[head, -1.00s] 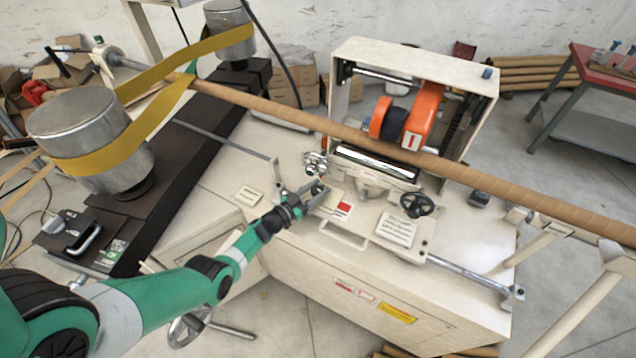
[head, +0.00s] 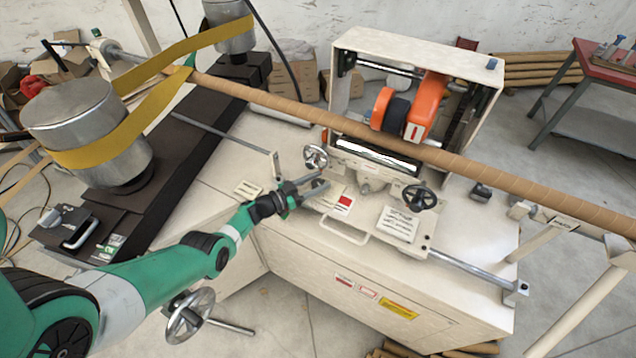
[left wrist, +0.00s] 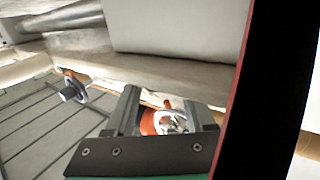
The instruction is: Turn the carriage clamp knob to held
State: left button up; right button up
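The carriage (head: 372,222) is a cream plate with labels, a front handle and a steel rail at its right. A silver handwheel (head: 316,157) stands at its back left and a black handwheel (head: 418,198) at its right; I cannot tell which is the clamp knob. My left gripper (head: 318,184) is open over the carriage's left edge, just in front of the silver wheel, apart from the black one. In the left wrist view a silver and orange round part (left wrist: 170,121) shows between the parted fingers. My right gripper is out of view.
A long brown tube (head: 480,175) crosses above the carriage. The cream frame with an orange roller unit (head: 425,105) stands behind. Drums with a yellow belt (head: 125,140) are at left. Another handwheel (head: 190,315) juts out at the lower front. The bench right of the carriage is mostly clear.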

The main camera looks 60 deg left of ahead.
pick_arm(q)
jog(key=shift+o, duration=1.4)
jog(key=shift+f, duration=0.15)
jog(key=shift+s, duration=0.15)
jog(key=shift+s+p, duration=0.4)
jog(key=s+d+p, duration=0.1)
jog(key=s+p, duration=0.3)
jog(key=s, duration=0.6)
jog(key=shift+s, duration=0.3)
